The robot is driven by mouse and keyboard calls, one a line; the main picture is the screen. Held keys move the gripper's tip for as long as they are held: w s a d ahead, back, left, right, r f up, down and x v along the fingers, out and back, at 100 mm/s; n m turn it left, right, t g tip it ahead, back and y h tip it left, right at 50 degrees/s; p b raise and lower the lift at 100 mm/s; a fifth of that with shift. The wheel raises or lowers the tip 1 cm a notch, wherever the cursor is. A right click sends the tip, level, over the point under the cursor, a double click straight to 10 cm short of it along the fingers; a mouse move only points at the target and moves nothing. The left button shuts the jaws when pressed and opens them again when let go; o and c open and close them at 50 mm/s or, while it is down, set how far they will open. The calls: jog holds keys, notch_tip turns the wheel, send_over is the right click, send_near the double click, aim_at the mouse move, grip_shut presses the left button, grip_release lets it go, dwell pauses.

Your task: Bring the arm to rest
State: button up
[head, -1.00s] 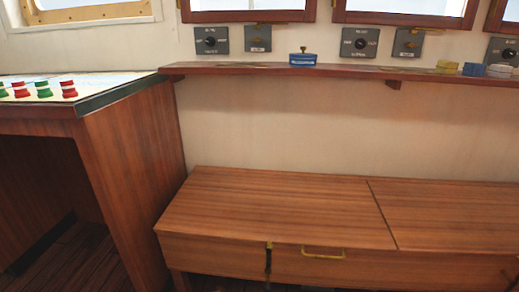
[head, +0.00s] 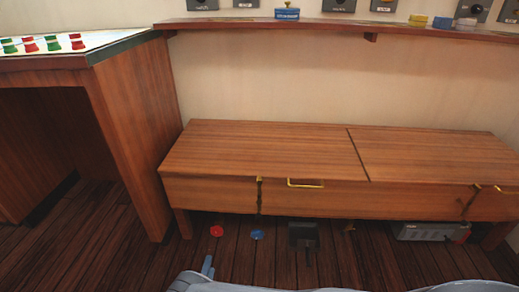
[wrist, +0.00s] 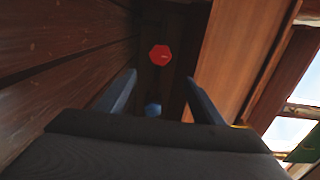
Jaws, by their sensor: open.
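My gripper (wrist: 160,78) is open in the wrist view, its two fingers apart with nothing held between them. Beyond the fingers lie a red disc (wrist: 160,55) and, lower and partly hidden by my gripper's body, a blue one (wrist: 153,109). In the head view, part of my grey arm shows at the bottom edge, low over the floor in front of the bench.
A wooden bench (head: 260,150) stands against the wall, with a red disc (head: 216,231), a blue disc (head: 257,235), a black box (head: 303,234) and a grey case (head: 430,231) on the floor beneath or by it. A console (head: 130,130) stands left. A shelf (head: 330,27) runs above.

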jog(key=w+a+r+n+g+y, duration=0.2)
jog(key=w+a+r+n+g, duration=0.15)
jog(key=a+r, duration=0.4)
jog(key=w+a+r+n+g+y, duration=0.25)
jog(key=w+a+r, duration=0.25)
jog(key=a+r, duration=0.25)
notch_tip(320, 180, up, 15)
jog(key=s+n+g+y, duration=0.1)
jog(key=s+n+g, duration=0.1)
jog(key=n+g, duration=0.35)
jog(key=s+d+r+n+g+h, duration=0.15)
jog(key=s+d+r+n, duration=0.35)
jog(key=s+d+r, duration=0.5)
jog(key=s+d+r+n+g, duration=0.3)
jog(key=s+d+r+n, duration=0.4)
jog(key=d, duration=0.5)
jog(key=s+d+r+n+g+h, duration=0.2)
jog(key=s+d+r, duration=0.2)
jog(key=s+d, duration=0.75)
jog(key=w+d+r+m+p, duration=0.1)
jog(key=d+r+m+p, duration=0.5)
jog(key=d+r+p, duration=1.4)
notch_tip(320, 180, up, 4)
jog(key=p, duration=0.6)
jog(key=shift+h+p, duration=0.4)
